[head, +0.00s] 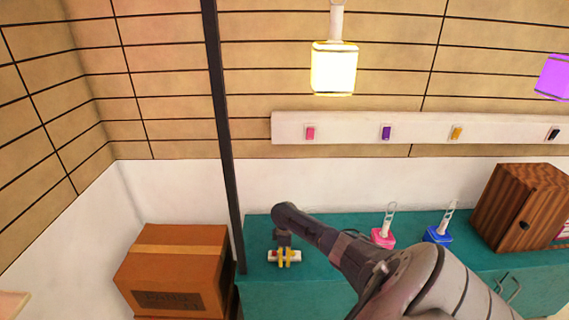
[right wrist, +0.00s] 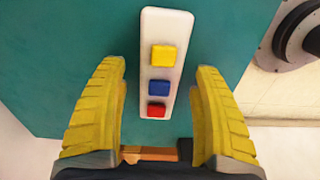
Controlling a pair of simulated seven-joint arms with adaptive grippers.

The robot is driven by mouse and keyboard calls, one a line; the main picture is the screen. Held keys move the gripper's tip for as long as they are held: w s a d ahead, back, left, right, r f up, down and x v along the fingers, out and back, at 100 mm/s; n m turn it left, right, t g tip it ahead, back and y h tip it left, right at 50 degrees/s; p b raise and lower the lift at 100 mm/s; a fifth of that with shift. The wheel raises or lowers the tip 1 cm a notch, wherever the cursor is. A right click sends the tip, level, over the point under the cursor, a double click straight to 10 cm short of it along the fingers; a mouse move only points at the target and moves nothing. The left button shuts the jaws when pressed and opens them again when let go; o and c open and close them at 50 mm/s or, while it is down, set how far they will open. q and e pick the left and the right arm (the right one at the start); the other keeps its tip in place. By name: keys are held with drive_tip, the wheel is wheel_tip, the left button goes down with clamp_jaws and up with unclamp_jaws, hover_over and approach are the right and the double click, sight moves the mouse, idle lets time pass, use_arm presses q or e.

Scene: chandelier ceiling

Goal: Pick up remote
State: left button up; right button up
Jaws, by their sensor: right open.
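The remote is a white bar with yellow, blue and red buttons. It lies on the teal cabinet top (head: 258,232), near its left front corner in the head view, where the remote's white end (head: 271,255) shows beside my fingers. My right gripper (head: 285,257) is over it, pointing down. In the right wrist view the remote (right wrist: 166,25) runs lengthwise between the two yellow fingers of this gripper (right wrist: 160,68). The fingers are open, with a gap on each side of the remote. My left gripper is not in view.
A cardboard box (head: 170,265) stands left of the cabinet, beyond a dark upright post (head: 222,120). A pink-based object (head: 383,238), a blue-based object (head: 438,235) and a wooden box (head: 515,210) stand on the cabinet to the right. Lit lamps (head: 334,68) hang above.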

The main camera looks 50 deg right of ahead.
drive_tip(key=shift+f, duration=0.4)
drive_tip(key=c, duration=1.4)
drive_tip(key=shift+o, duration=0.2)
drive_tip(key=shift+r, duration=0.15)
